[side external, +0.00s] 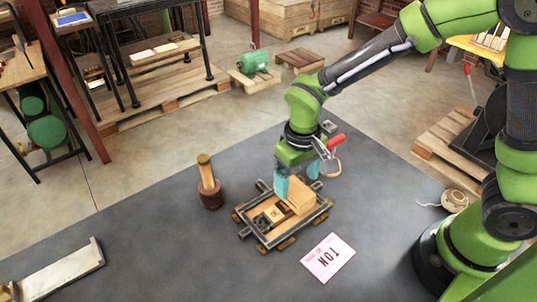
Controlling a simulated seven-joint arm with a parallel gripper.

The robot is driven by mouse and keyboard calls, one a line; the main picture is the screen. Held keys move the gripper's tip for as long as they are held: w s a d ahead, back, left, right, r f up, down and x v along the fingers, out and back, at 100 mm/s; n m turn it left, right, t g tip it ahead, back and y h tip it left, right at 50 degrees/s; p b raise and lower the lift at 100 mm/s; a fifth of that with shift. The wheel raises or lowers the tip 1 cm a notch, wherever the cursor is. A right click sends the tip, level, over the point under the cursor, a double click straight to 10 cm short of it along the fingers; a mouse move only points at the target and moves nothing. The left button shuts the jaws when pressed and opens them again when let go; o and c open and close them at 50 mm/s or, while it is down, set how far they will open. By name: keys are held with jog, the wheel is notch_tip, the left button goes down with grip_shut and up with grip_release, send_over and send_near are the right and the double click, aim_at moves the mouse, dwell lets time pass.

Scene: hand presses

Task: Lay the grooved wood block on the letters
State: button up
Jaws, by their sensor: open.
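A low tray-like frame (247,231) with dark rails sits on the grey table. Small wooden and dark pieces (268,217) lie inside it; I cannot make out letters among them. A pale wood block (300,196) stands at the frame's back right side, directly below my gripper; any groove in it is too small to tell. My gripper (298,182) points down with its cyan fingers apart, one at the block's left and the other behind it at the right. I cannot tell whether the fingers touch the block.
A pink printed card (328,257) lies in front right of the frame. A round dark-based tool with a wooden handle (208,182) stands to the left. A pale angled rail (60,272) lies at the front left. A tape or string roll (454,200) is at the right.

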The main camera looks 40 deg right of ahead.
aim_at(297, 188)
notch_tip(297, 188, up, 9)
jog(key=s+d+r+m+t+y, duration=0.2)
jog(key=s+d+r+m+t, duration=0.2)
jog(key=s+d+r+t, duration=0.3)
jog(key=s+d+r, duration=0.1)
jog(key=s+d, duration=0.1)
jog(key=d, duration=0.3)
jog(key=shift+r, duration=0.15)
